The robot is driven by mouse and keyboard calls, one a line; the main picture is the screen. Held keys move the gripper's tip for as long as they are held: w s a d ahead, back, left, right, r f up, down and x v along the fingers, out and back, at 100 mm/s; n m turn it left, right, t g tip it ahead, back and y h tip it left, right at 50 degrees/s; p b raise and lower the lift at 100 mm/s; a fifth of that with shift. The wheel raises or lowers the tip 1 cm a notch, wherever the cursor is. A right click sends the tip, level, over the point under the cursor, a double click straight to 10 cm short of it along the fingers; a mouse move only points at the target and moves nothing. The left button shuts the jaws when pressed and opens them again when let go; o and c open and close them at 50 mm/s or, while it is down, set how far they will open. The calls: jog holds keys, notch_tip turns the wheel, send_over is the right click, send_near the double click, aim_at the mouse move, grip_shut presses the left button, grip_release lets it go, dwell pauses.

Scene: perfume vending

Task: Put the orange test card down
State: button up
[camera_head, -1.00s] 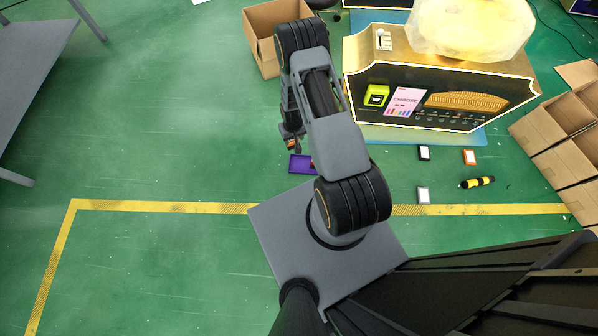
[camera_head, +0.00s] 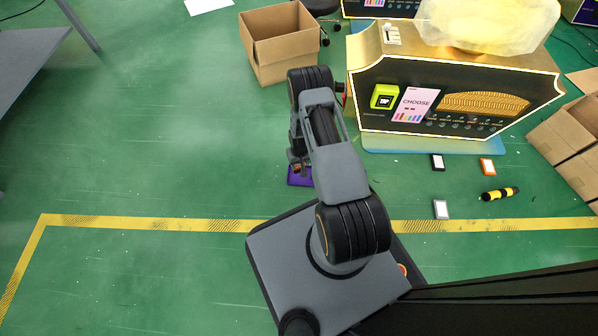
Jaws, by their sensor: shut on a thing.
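My gripper (camera_head: 298,164) hangs at the left side of my arm, pointing down. It is shut on a small orange thing, which I take to be the orange test card (camera_head: 297,169). Only a sliver of it shows between the fingers. A purple tray (camera_head: 293,182) lies on the green floor below the gripper in the picture. My arm hides the tray's right part. I cannot tell whether the card touches the tray.
A black-and-gold vending machine (camera_head: 400,118) stands at upper right, an open cardboard box (camera_head: 284,52) to its left. On the floor lie a black-framed card (camera_head: 437,162), an orange-framed card (camera_head: 487,167), a grey-framed card (camera_head: 440,209) and a yellow-black tool (camera_head: 500,194). Left floor is clear.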

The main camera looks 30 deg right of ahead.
aim_at(300, 169)
notch_tip(300, 169, down, 6)
jog(key=shift+r+b, duration=0.15)
jog(key=shift+b, duration=1.05)
jog(key=shift+r, duration=0.1)
jog(key=o, duration=0.6)
